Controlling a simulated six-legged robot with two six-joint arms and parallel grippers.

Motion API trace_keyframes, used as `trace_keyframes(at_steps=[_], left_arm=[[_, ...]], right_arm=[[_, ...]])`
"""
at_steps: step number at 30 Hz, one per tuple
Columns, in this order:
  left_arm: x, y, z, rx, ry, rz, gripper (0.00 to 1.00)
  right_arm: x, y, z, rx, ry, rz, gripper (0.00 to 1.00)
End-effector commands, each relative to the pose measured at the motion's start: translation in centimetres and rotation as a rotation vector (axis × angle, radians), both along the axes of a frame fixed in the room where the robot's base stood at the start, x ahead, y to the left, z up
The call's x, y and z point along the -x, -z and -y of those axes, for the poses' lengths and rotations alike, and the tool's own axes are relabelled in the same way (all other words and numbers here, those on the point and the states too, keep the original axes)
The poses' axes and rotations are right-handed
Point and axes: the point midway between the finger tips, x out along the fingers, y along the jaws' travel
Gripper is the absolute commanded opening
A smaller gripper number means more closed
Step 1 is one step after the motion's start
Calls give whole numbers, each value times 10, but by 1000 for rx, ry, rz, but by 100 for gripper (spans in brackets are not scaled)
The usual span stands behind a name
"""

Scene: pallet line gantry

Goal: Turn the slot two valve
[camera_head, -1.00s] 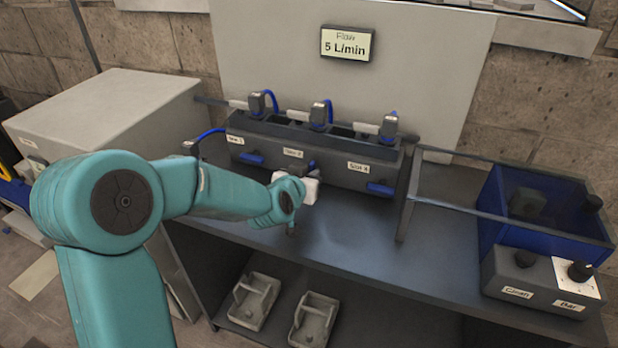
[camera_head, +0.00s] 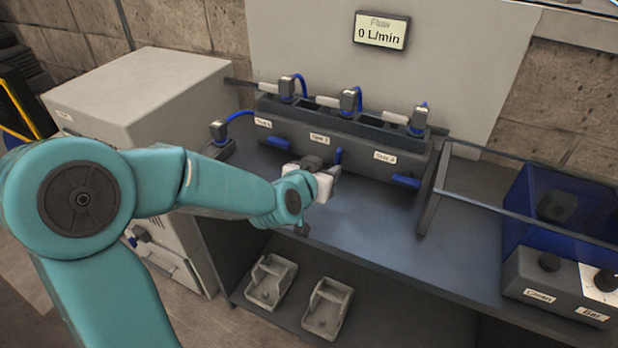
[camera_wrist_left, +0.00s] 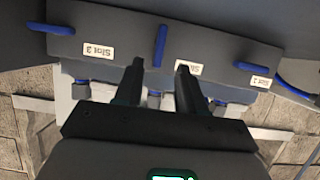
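The slot two valve is a blue lever (camera_head: 339,157) on the front of the dark manifold (camera_head: 352,152), right of the middle label. It stands upright, square to the level slot one lever (camera_head: 277,142) and slot three lever (camera_head: 405,181). My left gripper (camera_head: 325,164) is close in front of it. In the left wrist view, the fingers (camera_wrist_left: 160,66) are apart, and the upright lever (camera_wrist_left: 160,45) shows in the gap just beyond the tips. I cannot tell whether they touch it. The flow display (camera_head: 382,31) reads 0 L/min. My right gripper is out of view.
Plugs with blue hoses top the manifold. A grey cabinet (camera_head: 150,98) stands left. A blue bin (camera_head: 560,200) and a box with Clean and Bar labels (camera_head: 560,285) are right. Two grey trays (camera_head: 327,310) lie below. The bench (camera_head: 375,225) before the manifold is clear.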

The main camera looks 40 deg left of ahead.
Motion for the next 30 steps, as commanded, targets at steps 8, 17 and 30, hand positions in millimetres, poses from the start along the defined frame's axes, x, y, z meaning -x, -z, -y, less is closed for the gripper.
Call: trace_keyframes(at_steps=[8, 17, 30], left_arm=[[62, -29, 15, 0, 0, 3, 40], [86, -37, 20, 0, 0, 1, 40], [87, -37, 20, 0, 0, 1, 40]], right_arm=[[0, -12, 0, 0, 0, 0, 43], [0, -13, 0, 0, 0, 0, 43], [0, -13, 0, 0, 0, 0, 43]])
